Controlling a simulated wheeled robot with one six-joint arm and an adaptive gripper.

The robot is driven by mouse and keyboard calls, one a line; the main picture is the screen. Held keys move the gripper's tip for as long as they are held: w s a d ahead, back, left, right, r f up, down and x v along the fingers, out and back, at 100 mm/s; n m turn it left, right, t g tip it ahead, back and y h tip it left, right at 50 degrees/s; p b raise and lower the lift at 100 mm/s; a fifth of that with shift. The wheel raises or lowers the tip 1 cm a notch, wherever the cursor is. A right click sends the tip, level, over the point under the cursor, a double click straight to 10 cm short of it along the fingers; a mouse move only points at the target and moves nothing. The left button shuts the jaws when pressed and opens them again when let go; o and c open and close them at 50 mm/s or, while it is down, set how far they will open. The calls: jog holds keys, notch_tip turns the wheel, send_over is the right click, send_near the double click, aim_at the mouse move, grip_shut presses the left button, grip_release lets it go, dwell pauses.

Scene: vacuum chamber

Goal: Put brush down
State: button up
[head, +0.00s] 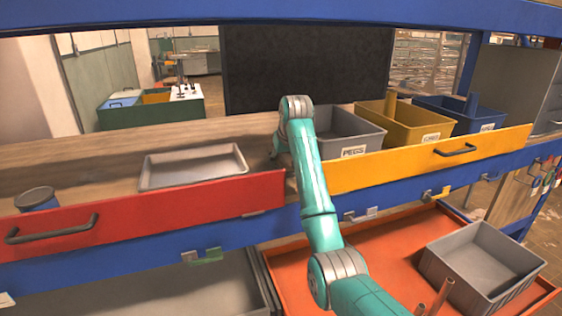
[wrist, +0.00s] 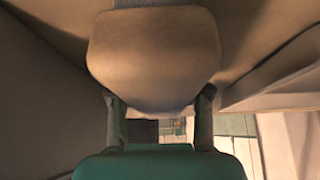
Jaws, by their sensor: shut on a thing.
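My gripper (wrist: 160,104) shows in the wrist view, with its two dark fingers on either side of a rounded tan thing (wrist: 153,58), which I take to be the brush. The fingers are shut on it. A grey ribbed strip shows at its far end, at the top of the picture. In the head view my teal arm reaches over the shelf between the red drawer front (head: 150,212) and the yellow drawer front (head: 400,160). My gripper and the brush are hidden there. I cannot tell whether the brush touches a surface.
A shallow grey tray (head: 195,182) lies on the wooden surface left of my arm, with a blue-grey can (head: 37,199) farther left. A grey PEGS bin (head: 345,143), a yellow bin (head: 408,134) and a blue bin (head: 462,122) stand right. A grey bin (head: 480,275) sits below.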

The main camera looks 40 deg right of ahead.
jog(key=shift+f, duration=0.2)
jog(key=o, duration=1.1)
jog(key=shift+f, duration=0.1)
